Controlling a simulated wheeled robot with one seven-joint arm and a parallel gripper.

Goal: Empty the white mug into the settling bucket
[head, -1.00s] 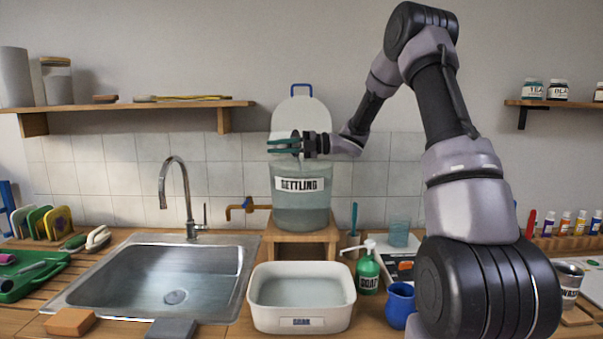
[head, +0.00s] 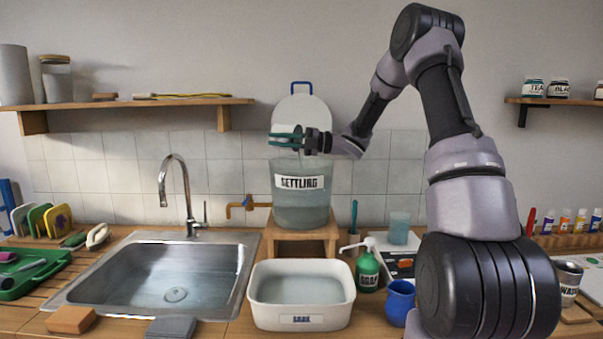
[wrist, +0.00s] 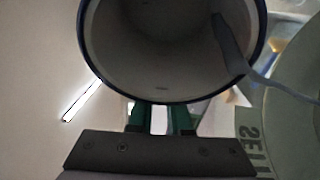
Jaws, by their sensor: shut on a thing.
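The white mug (wrist: 150,45) fills the top of the wrist view, its dark-rimmed mouth facing the camera, so it is strongly tipped. A thin grey stream (wrist: 275,84) runs from inside it over the rim toward the bucket side. The settling bucket (head: 301,207) is clear, labelled SETTLING, and holds cloudy liquid on a wooden stand; its wall and label also show in the wrist view (wrist: 275,125). My gripper (head: 284,139), with green fingers, is shut on the mug above the bucket. In the head view the mug blends with the pale background.
A white lid (head: 304,103) with a blue handle is behind my gripper. A white tub (head: 301,320) of water stands in front of the stand, a sink (head: 120,300) left. A green soap bottle (head: 367,272) and blue mug (head: 399,303) stand right. A shelf (head: 140,103) hangs upper left.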

